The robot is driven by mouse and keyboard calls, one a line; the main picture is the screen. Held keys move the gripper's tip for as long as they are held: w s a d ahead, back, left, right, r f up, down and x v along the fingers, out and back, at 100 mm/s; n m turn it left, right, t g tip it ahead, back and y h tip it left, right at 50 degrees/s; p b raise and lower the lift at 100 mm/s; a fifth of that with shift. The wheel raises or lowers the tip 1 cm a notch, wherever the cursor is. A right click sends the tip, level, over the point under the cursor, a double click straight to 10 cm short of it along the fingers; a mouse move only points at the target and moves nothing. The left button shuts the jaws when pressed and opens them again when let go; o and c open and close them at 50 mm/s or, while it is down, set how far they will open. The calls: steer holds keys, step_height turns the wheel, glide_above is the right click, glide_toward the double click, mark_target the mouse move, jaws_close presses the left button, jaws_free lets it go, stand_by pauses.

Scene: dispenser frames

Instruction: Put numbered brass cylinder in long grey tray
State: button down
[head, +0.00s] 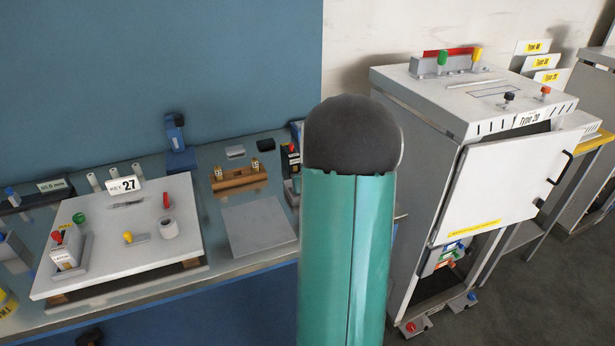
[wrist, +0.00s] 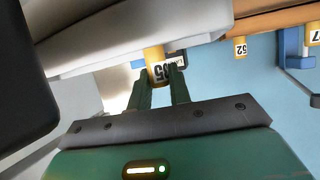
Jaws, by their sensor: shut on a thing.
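My gripper (wrist: 160,88) shows in the wrist view and is shut on a brass cylinder (wrist: 155,53). The cylinder has a white number label that appears upside down, partly covered by a finger. A long pale grey body (wrist: 125,22), which looks like the long grey tray, crosses the top of that view. The cylinder's top meets or overlaps its edge; I cannot tell whether they touch. In the head view my green arm covers the middle, and the gripper and held cylinder are hidden.
A wooden rack (head: 239,179) with two brass cylinders stands on the bench; a cylinder marked 52 (wrist: 240,46) shows in the wrist view. A white board (head: 125,235) with knobs lies left. A grey plate (head: 258,226) is bare. A cabinet (head: 425,180) with an open door stands right.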

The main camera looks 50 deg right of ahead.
steer(key=c, duration=1.7)
jaws_free()
steer(key=shift+f, duration=0.15)
steer(key=shift+c, duration=0.2)
steer(key=o, duration=0.4)
steer(key=shift+o, duration=0.2)
